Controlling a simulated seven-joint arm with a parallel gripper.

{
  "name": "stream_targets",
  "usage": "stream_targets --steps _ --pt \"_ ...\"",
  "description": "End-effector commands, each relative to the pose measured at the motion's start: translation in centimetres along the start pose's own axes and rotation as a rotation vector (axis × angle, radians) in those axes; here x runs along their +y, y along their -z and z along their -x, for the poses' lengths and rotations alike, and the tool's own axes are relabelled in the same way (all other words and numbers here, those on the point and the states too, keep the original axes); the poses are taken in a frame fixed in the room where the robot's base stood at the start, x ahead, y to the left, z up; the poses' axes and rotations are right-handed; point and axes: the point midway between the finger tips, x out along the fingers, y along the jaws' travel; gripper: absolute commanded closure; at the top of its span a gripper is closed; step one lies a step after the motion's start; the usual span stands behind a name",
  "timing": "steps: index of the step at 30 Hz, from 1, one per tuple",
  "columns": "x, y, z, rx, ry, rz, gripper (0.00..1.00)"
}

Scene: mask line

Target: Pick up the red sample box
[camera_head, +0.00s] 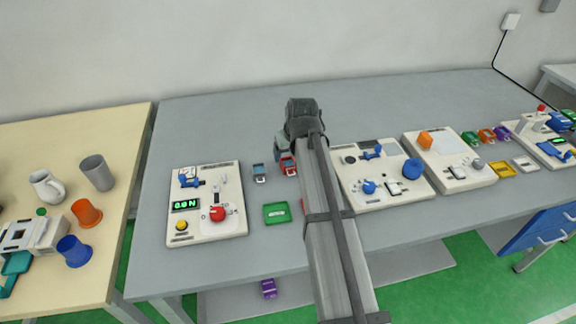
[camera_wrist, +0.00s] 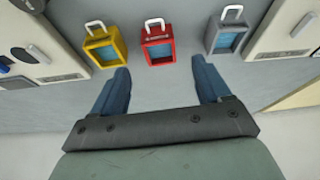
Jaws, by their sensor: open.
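The red sample box (camera_wrist: 158,48) stands on the grey bench in the wrist view. It has a blue-grey window and a white loop handle. In the head view the red box (camera_head: 289,168) shows only in part, beside my arm. My gripper (camera_wrist: 163,78) is open, with one blue finger on each side of the red box's line. The fingers appear to stop short of the box, and nothing is between them. A yellow box (camera_wrist: 103,45) is to its left and a grey box (camera_wrist: 228,36) to its right, both with white handles.
White panels with controls flank the row of boxes, one with a red knob (camera_head: 217,214). My arm hides part of the bench. The bench behind the boxes is clear.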

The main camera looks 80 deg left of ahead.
Motion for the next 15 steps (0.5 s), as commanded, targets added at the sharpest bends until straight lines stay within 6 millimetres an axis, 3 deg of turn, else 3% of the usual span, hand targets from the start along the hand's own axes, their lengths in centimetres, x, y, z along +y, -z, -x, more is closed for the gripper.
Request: stream_targets --steps 7,15 --pt "0.0 0.0 -1.3 -0.002 0.000 0.000 0.23" --pt "0.0 0.2 -4.7 -0.002 0.000 0.000 0.23"
